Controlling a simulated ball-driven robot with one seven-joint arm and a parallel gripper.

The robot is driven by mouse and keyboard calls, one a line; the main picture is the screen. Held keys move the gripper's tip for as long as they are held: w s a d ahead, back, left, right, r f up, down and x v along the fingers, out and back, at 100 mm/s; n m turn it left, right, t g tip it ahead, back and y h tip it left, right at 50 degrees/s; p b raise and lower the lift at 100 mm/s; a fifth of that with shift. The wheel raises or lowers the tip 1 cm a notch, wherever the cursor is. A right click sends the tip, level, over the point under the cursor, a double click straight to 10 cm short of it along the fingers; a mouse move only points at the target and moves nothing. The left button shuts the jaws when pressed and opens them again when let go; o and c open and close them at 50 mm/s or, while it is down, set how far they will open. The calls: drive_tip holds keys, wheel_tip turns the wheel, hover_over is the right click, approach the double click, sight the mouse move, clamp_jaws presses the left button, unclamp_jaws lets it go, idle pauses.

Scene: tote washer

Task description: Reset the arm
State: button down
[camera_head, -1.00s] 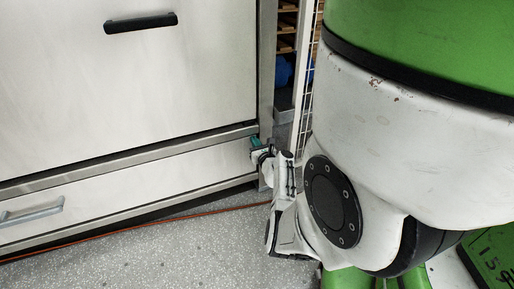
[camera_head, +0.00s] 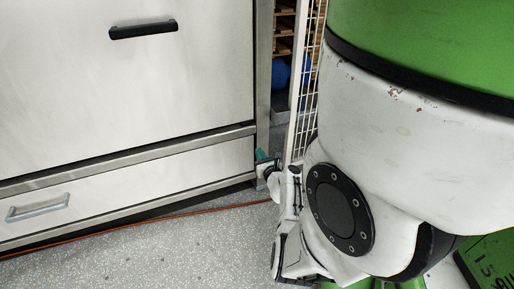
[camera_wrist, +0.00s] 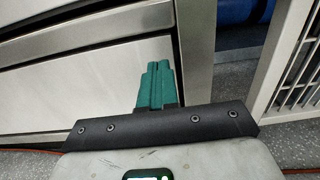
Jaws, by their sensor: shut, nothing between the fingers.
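My gripper (camera_wrist: 157,84) shows in the wrist view with its two teal fingers together and nothing between them. It points toward the lower corner of the washer and its steel frame post (camera_wrist: 196,50). In the head view my gripper (camera_head: 262,155) is small and partly hidden by my wrist, near the foot of the same post. I cannot tell whether it touches the post. My arm, white and green, fills the right side of the head view.
The washer's large white door (camera_head: 120,80) has a black handle (camera_head: 143,28). Below is a white panel (camera_head: 130,185) with a grey handle (camera_head: 38,207). A white mesh fence (camera_head: 306,80) stands right of the post. An orange cable (camera_head: 150,220) crosses the speckled floor (camera_head: 190,250).

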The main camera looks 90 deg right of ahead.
drive_tip(key=p+v, duration=0.1)
drive_tip(key=v, duration=0.4)
drive_tip(key=shift+s+a, duration=0.15)
drive_tip(key=shift+a, duration=0.2)
drive_tip(key=w+a+n+t+y, duration=0.4)
drive_tip(key=w+a+n+y, duration=0.2)
drive_tip(key=w+a+n, duration=0.35)
drive_tip(key=w+a+n+t+y, duration=0.4)
drive_tip(key=w+a+n+y, duration=0.25)
drive_tip(key=w+n, duration=0.5)
drive_tip(key=w+a+f+n+g+y, duration=0.2)
drive_tip(key=a+n+g+y, duration=0.6)
drive_tip(key=a+n, duration=1.4)
drive_tip(key=s+a+r+n+g+h, duration=0.45)
drive_tip(key=s+a+r+n, duration=0.2)
drive_tip(key=s+a, duration=0.2)
wheel_tip(320, 180, up, 34)
drive_tip(key=p, duration=3.4)
drive_tip(key=shift+w+r+g+y+p, duration=0.15)
drive_tip(key=shift+w+g+y+p, duration=0.2)
drive_tip(key=shift+w+y+p, duration=0.05)
drive_tip(key=shift+a, duration=0.1)
